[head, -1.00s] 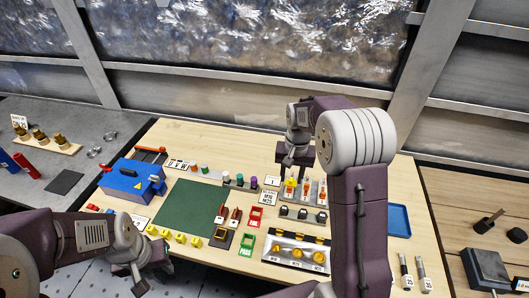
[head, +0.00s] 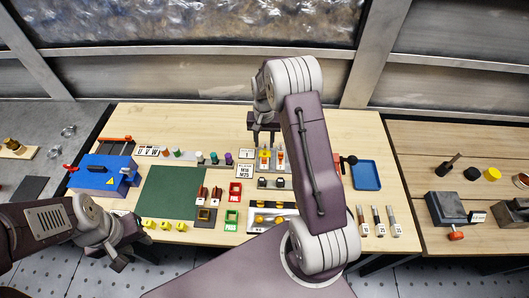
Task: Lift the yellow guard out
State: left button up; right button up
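A yellow piece (head: 264,154) stands in a small grey rack at the back middle of the table, beside an orange-and-white piece (head: 280,158). It looks like the yellow guard, but it is too small to be sure. My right gripper (head: 263,139) points down just above it, with its two fingers apart and nothing seen between them. Whether the fingertips reach around the yellow piece I cannot tell. My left gripper (head: 120,260) hangs at the front left, off the table edge, with nothing visible in it; its fingers are unclear.
My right arm hides part of the table's right middle. A blue box (head: 104,174) stands left of a green mat (head: 170,192). A blue tray (head: 365,175) lies at the right. The mat is clear.

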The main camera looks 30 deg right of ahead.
aim_at(265, 150)
jog(key=f, duration=0.4)
jog(key=shift+s+p, duration=0.2)
jog(key=shift+p, duration=0.2)
jog(key=shift+w+d+f, duration=0.1)
jog(key=shift+w+f, duration=0.05)
jog(key=shift+f, duration=0.1)
jog(key=shift+r, duration=0.1)
grip_shut()
jog(key=shift+r, duration=0.1)
jog(key=shift+r, duration=0.25)
notch_tip(265, 150, up, 3)
jog(key=shift+b, duration=0.55)
jog(key=s+d+r+b, duration=0.2)
jog(key=s+d+r, duration=0.5)
jog(key=s, duration=0.2)
jog(key=shift+s+r, duration=0.15)
